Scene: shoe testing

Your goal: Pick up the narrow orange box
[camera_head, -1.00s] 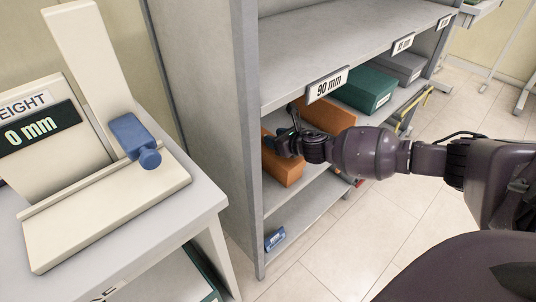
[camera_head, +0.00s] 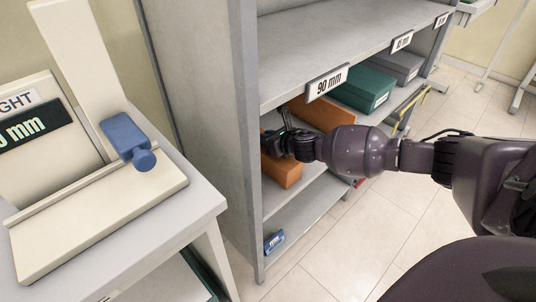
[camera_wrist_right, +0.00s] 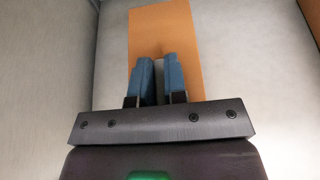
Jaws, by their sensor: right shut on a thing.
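The narrow orange box (camera_head: 284,174) is on the middle shelf board, near the shelf unit's left side panel. My right gripper (camera_head: 272,143) reaches in from the right and is shut on this box. In the right wrist view the orange box (camera_wrist_right: 165,28) runs up and away between and beyond the two blue fingertips (camera_wrist_right: 160,72). The fingers hide part of it, and I cannot tell whether it is clear of the board. My left gripper is not in view.
Another orange box (camera_head: 325,113) lies just behind and right, under the upper board with the "90 mm" label (camera_head: 326,84). A green box (camera_head: 361,88) and a grey box (camera_head: 398,66) stand farther along. A height gauge (camera_head: 95,215) is on the left table.

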